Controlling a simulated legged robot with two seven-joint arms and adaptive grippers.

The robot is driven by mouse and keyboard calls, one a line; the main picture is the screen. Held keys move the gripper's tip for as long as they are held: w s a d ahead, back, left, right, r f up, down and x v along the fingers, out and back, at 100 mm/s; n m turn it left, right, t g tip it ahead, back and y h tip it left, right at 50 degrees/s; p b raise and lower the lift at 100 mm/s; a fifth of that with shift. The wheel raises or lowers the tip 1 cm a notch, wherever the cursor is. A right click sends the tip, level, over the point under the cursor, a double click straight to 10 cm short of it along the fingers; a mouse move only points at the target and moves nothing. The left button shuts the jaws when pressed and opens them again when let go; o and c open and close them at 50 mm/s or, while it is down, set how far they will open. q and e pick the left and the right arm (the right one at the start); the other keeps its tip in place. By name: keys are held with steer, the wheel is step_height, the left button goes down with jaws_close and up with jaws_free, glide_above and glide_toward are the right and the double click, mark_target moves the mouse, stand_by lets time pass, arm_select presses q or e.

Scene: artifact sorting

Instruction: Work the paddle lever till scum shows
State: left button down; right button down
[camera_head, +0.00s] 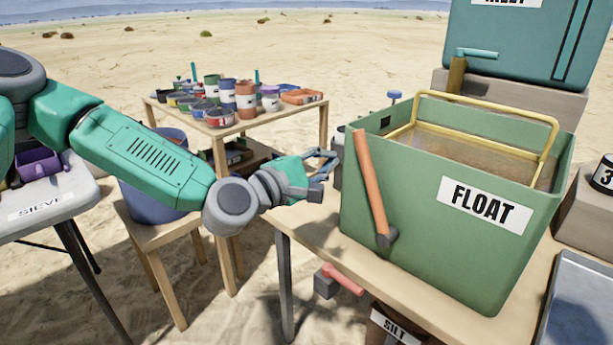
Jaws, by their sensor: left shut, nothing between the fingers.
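The green box labelled FLOAT (425,232) stands on a wooden table on the right. The paddle lever (370,185), an orange-brown bar on a dark pivot, is on its left outer face and leans up and to the left. A yellow wire frame (488,98) sits in the box's open top, above brownish contents (475,152); I cannot tell scum there. My left gripper (328,172) is shut and empty, to the left of the lever and the box, apart from the lever. My right gripper is not in view.
A grey SIEVE table (60,205) stands at the left. A wooden table with several cans (235,98) is behind my left arm. A blue bucket (150,200) sits on a stool. A teal tank (530,40) stands behind the box. A red-handled tap (342,280) juts below the table edge.

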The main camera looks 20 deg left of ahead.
mark_target(359, 153)
arm_select(q)
steer(key=d, duration=0.1)
steer(key=d+r, duration=0.1)
steer(key=d, duration=0.1)
steer(key=shift+s+d+r, duration=0.3)
steer(key=shift+s, duration=0.05)
